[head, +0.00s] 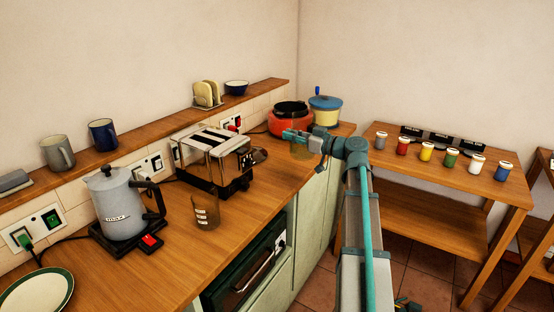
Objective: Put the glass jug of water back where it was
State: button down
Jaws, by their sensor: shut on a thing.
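My gripper (297,137) is at the far part of the wooden counter, in front of the red pot. It is shut on a small see-through vessel (302,151), which looks like the glass jug. Its outline is faint, its upper part is partly hidden by my gripper, and I cannot make out the water level. I cannot tell whether its base touches the counter. A second see-through brownish glass (206,212) with pale markings stands upright on the counter near its front edge, in front of the toaster.
A toaster (213,156) and a grey kettle (120,205) on a dark base stand along the counter (258,200). A red pot (288,120) and a yellow, blue-lidded pot (325,112) fill its far end. Several paint jars (426,154) stand on the right table. The counter's middle is clear.

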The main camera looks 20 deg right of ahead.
jog(key=w+a+f+p, duration=0.1)
jog(key=w+f+p, duration=0.2)
jog(key=w+f, duration=0.8)
jog(key=shift+w+a+f, duration=0.25)
jog(key=shift+f, duration=0.35)
jog(key=c, duration=1.2)
grip_release()
jog(key=shift+r, duration=0.1)
jog(key=b+v, duration=0.2)
jog(key=v, duration=1)
jog(key=shift+r, duration=0.1)
